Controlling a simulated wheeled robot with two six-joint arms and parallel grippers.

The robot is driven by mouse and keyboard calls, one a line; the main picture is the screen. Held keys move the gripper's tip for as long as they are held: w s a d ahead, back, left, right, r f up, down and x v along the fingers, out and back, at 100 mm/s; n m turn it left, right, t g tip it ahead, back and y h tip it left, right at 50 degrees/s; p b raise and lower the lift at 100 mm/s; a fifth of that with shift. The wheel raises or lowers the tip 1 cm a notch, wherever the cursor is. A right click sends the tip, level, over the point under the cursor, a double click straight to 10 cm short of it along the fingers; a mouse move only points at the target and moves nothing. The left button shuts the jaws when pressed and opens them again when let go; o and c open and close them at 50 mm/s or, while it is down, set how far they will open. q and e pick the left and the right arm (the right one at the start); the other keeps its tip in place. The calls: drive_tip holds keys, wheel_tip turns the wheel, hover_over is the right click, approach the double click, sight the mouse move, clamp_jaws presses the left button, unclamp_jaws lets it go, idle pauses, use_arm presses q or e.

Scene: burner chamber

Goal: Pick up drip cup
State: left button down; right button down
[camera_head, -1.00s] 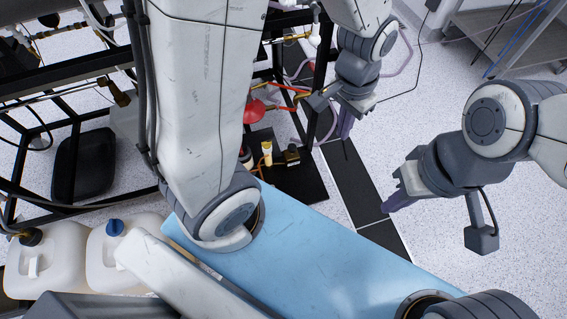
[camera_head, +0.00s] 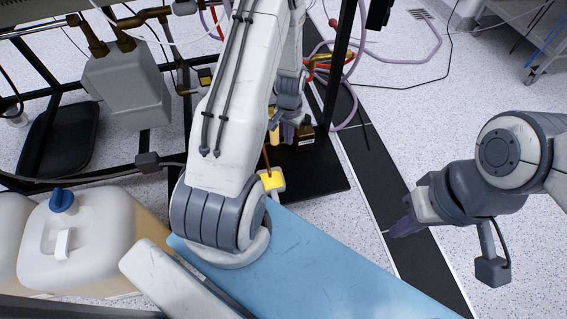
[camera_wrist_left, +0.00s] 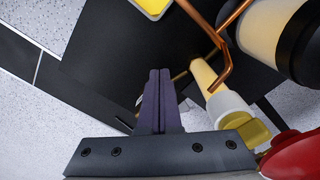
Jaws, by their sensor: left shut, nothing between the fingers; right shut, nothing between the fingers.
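A small pale container with a yellow top (camera_head: 270,181) stands at the near edge of the black base plate, beside the blue panel, and looks like the drip cup. Its yellow corner (camera_wrist_left: 152,5) also shows at the top of the left wrist view. My left gripper (camera_head: 289,132) is over the black plate, beyond this container and apart from it, partly hidden by my arm. In the left wrist view its purple fingers (camera_wrist_left: 159,75) are shut and empty. My right gripper (camera_head: 396,229) is shut and empty over the floor at the right.
Copper pipes (camera_wrist_left: 228,45), a cream cylinder with black ends (camera_wrist_left: 270,35) and a red object (camera_wrist_left: 292,155) are close to my left fingers. A black frame post (camera_head: 340,60) stands behind. White jugs (camera_head: 75,245) are at the left. The right floor is open.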

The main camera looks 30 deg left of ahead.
sight(277, 175)
use_arm(q)
wheel_tip(277, 175, down, 10)
drive_tip(key=b, duration=0.6)
drive_tip(key=shift+f, duration=0.1)
drive_tip(key=shift+s+f+b, duration=0.15)
drive_tip(key=shift+s+b, duration=0.15)
drive_tip(key=shift+s, duration=0.05)
drive_tip(key=shift+s+d+r+b, duration=0.15)
drive_tip(key=shift+s+b, duration=0.2)
drive_tip(key=shift+s, duration=0.45)
drive_tip(key=shift+s+a+r+b, duration=0.1)
drive_tip(key=shift+s+b, duration=0.25)
drive_tip(key=shift+s, duration=0.4)
drive_tip(key=shift+s+r, duration=0.1)
drive_tip(key=s+p, duration=0.1)
drive_tip(key=s, duration=0.2)
drive_tip(key=shift+d+r+p, duration=0.1)
drive_tip(key=shift+d+p, duration=0.05)
drive_tip(key=shift+p, duration=0.2)
drive_tip(key=shift+s, duration=0.2)
